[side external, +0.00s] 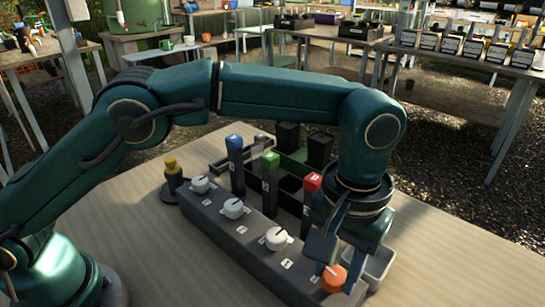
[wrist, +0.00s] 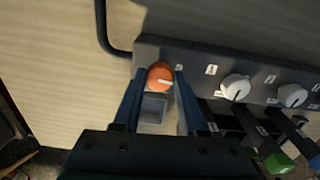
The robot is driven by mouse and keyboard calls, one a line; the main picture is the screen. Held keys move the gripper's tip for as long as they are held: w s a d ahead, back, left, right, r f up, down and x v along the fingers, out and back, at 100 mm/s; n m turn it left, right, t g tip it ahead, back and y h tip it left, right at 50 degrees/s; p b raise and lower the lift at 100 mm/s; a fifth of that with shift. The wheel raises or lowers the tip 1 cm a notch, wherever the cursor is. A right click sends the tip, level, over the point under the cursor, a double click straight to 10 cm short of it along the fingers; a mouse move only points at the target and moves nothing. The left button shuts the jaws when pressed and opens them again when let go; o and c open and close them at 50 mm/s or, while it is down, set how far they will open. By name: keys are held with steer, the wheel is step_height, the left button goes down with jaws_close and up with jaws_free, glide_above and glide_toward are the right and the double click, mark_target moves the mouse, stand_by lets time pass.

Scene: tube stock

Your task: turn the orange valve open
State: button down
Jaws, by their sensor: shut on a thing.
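The orange valve (side external: 334,278) is a round knob with a pale pointer mark, at the near right end of a dark grey valve panel (side external: 205,212). In the wrist view the orange valve (wrist: 160,77) sits between the two fingertips of my gripper (wrist: 158,76). In the side view my gripper (side external: 335,262) points down over the knob, with a finger on either side. It is shut on the orange valve. The fingers hide part of the knob's sides.
Three white knobs (side external: 233,208) line the same panel. Behind it stand tall posts with blue (side external: 235,141), green (side external: 270,160) and red (side external: 312,182) caps. A yellow-capped post (side external: 171,163) stands at the far left end. A grey bin (side external: 378,268) is beside my gripper. The near tabletop is clear.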

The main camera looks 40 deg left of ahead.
mark_target(335, 275)
steer(key=shift+n, duration=0.7)
steer(key=shift+c, duration=2.2)
jaws_free()
steer(key=shift+r, duration=0.15)
steer(key=shift+r, duration=2.45)
